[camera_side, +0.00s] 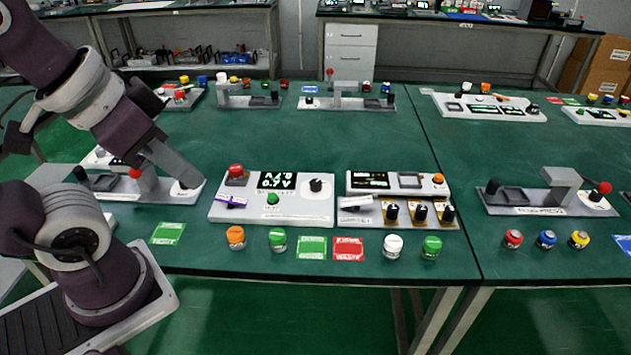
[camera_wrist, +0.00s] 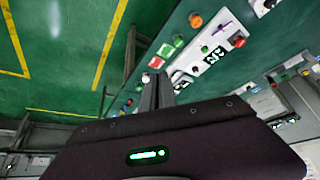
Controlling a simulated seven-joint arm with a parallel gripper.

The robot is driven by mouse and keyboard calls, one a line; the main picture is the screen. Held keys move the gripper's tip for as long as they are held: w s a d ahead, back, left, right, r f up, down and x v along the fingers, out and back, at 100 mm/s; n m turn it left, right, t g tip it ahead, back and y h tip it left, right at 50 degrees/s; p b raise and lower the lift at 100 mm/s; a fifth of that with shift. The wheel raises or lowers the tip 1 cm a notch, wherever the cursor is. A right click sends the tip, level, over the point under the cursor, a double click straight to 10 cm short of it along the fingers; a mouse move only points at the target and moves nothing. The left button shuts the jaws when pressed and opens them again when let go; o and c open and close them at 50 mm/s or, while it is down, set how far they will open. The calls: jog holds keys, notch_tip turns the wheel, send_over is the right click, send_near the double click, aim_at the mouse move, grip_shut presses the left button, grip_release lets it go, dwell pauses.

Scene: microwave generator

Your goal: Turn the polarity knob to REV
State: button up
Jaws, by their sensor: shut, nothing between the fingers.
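A light grey panel (camera_side: 290,212) stands at the table's middle, with a lit display (camera_side: 277,181), a red knob (camera_side: 236,171), a purple switch (camera_side: 232,202), a green button (camera_side: 273,198) and a black knob (camera_side: 316,185) on a white dial. The labels are too small to read, so I cannot tell for certain which control is the polarity knob or how it is set. My gripper (camera_side: 194,181) is shut and empty, left of this panel and apart from its knobs. In the wrist view my shut fingers (camera_wrist: 158,82) show below the panel's display (camera_wrist: 215,55).
A second panel (camera_side: 397,184) with several black knobs (camera_side: 420,212) stands close on the right. Loose buttons, such as an orange one (camera_side: 236,237) and a white one (camera_side: 393,246), line the front edge. A device with a red-topped lever (camera_side: 135,173) stands beneath my arm.

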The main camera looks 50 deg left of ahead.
jog(key=o, duration=1)
jog(key=shift+m+g, duration=0.4)
jog(key=shift+g, duration=0.3)
jog(key=w+r, duration=0.1)
jog(key=w, duration=0.2)
jog(key=w+a, duration=0.1)
jog(key=w, duration=0.3)
jog(key=w+r, duration=0.1)
jog(key=w, duration=0.2)
jog(key=shift+w+a+r, duration=0.15)
jog(key=shift+a+r, duration=0.1)
jog(key=shift+r, duration=0.1)
jog(key=shift+c, duration=0.2)
jog(key=m+g, duration=0.3)
jog(key=g, duration=0.1)
send_over(316, 182)
jog(key=d, duration=0.1)
notch_tip(316, 182, down, 22)
jog(key=shift+m, duration=0.5)
jog(key=f, duration=0.7)
jog(key=a+f, duration=0.1)
jog(key=f, duration=0.2)
jog(key=shift+f, duration=0.3)
grip_shut()
